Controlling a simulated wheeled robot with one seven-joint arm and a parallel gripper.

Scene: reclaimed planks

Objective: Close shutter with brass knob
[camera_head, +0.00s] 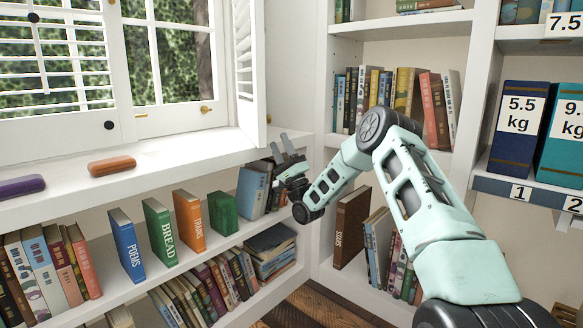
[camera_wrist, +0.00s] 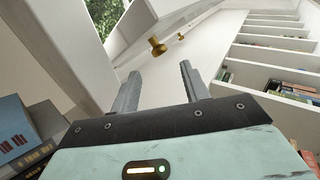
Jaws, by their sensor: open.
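The open white louvered shutter (camera_head: 250,62) stands swung out from the right side of the window, seen nearly edge-on in the head view. A small brass knob (camera_head: 268,118) shows at its lower edge. In the wrist view, a brass knob (camera_wrist: 158,47) on a white surface lies beyond my fingertips, roughly in line with the gap between them. My gripper (camera_head: 282,146) is open and empty, just below and to the right of the shutter's lower end. Its two fingers also show in the wrist view (camera_wrist: 160,72), apart from the knob.
Another louvered shutter (camera_head: 52,75) with black knobs covers the left window. A brass fitting (camera_head: 206,109) sits on the window frame. The sill holds an orange case (camera_head: 112,166) and a purple case (camera_head: 20,187). Bookshelves (camera_head: 314,150) stand below and right of my gripper.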

